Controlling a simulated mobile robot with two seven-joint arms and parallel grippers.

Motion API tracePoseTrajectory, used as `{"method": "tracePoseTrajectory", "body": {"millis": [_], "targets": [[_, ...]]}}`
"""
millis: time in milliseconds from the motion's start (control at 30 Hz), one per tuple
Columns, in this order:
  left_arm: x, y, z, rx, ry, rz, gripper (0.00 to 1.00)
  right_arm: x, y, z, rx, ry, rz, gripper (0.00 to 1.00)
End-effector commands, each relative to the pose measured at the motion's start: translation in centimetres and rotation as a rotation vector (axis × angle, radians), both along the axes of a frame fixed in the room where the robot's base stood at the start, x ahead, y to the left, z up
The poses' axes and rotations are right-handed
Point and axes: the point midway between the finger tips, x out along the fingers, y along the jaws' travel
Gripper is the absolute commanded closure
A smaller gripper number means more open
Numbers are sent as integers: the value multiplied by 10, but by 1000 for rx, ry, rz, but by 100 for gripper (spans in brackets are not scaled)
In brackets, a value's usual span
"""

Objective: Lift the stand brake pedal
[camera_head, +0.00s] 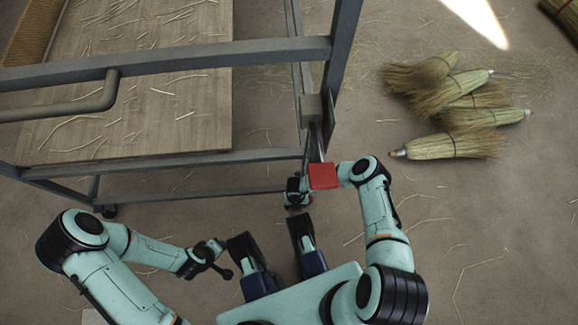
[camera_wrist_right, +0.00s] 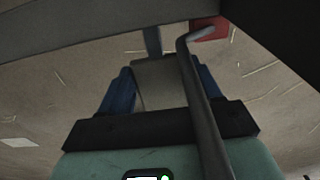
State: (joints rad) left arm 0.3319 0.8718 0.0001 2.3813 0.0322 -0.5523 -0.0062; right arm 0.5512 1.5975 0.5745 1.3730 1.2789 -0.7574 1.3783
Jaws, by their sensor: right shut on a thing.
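The red brake pedal (camera_head: 323,176) of the stand is at the lower end of the frame's right upright in the head view. A red part also shows at the top of the right wrist view (camera_wrist_right: 204,32). My right gripper (camera_head: 299,187) is at the pedal's left edge and shut on it; the forearm passes partly behind the pedal, and the fingertips are mostly hidden. My left gripper (camera_head: 219,260) is in the free space at the lower left, away from the stand and apart from the pedal. Its finger gap is too small to make out.
The grey metal stand frame (camera_head: 170,62) spans the upper left, with a wooden board (camera_head: 140,110) below it. Several straw brooms (camera_head: 455,147) lie on the floor at the right. The floor between brooms and right arm is mostly clear, with loose straw.

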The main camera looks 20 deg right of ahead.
Motion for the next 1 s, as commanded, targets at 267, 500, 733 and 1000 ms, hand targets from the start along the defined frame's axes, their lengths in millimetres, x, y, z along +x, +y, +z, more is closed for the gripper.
{"method": "tracePoseTrajectory", "body": {"millis": [267,500,733,1000], "targets": [[-7,1,-6,-1,24,2,57,-2,-9,2,9,23,0,91],[-7,1,-5,-1,23,2,57,-2,-8,3,9,24,-1,91],[-7,1,-5,-1,23,2,57,-2,-8,2,9,22,-1,11],[0,0,3,0,-2,0,57,0,-8,14,9,20,0,11]]}}
